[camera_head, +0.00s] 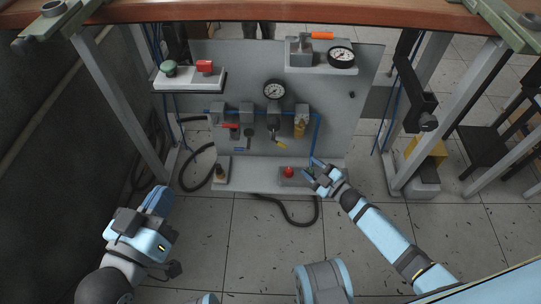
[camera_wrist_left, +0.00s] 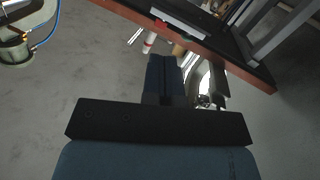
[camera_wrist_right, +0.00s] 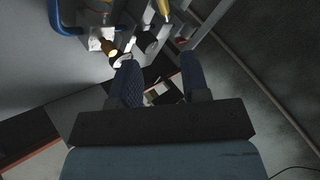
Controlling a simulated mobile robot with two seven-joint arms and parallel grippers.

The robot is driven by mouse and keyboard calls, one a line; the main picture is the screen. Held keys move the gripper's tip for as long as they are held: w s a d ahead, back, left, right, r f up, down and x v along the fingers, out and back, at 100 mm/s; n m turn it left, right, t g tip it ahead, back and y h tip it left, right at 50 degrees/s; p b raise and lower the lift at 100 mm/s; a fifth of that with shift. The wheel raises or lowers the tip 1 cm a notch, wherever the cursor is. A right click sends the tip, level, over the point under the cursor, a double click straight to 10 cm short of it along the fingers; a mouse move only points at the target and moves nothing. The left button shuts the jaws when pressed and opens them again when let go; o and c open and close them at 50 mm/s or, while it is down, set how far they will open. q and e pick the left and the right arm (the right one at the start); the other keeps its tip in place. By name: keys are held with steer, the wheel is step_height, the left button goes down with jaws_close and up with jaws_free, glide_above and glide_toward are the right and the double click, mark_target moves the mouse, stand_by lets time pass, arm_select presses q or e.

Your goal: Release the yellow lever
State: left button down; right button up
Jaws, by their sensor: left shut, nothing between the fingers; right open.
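The yellow lever (camera_head: 281,144) is a small tilted handle below the round gauge at the middle of the grey panel. A tapered yellow piece (camera_wrist_right: 163,8) at the top of the right wrist view looks like this lever. My right gripper (camera_head: 318,170) is open and empty in front of the panel's lower right part, below and right of the lever and apart from it. Its two fingers (camera_wrist_right: 160,70) show spread in the right wrist view. My left gripper (camera_head: 158,198) is shut and empty at the lower left, far from the panel. Its fingers (camera_wrist_left: 164,75) are together.
A red knob (camera_head: 289,172) sits on the lower shelf (camera_head: 250,188), just left of my right gripper. A gauge (camera_head: 274,91) is above. A black hose (camera_head: 300,221) lies on the floor.

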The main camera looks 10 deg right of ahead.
steer(key=w+f, duration=0.1)
steer(key=f, duration=0.1)
steer(key=b, duration=0.2)
glide_toward(283, 146)
steer(key=x, duration=0.3)
steer(key=b+x, duration=0.3)
steer(key=x, duration=0.4)
steer(key=shift+a, duration=0.1)
steer(key=shift+w+a, duration=0.3)
steer(key=shift+w, duration=0.15)
arm_select(q)
steer(key=f, duration=0.1)
steer(key=w+f+m, duration=0.1)
steer(key=a+m, duration=0.1)
steer(key=shift+w+f+h, duration=0.25)
steer(key=shift+f+h, duration=0.15)
arm_select(e)
steer(key=shift+r, duration=0.1)
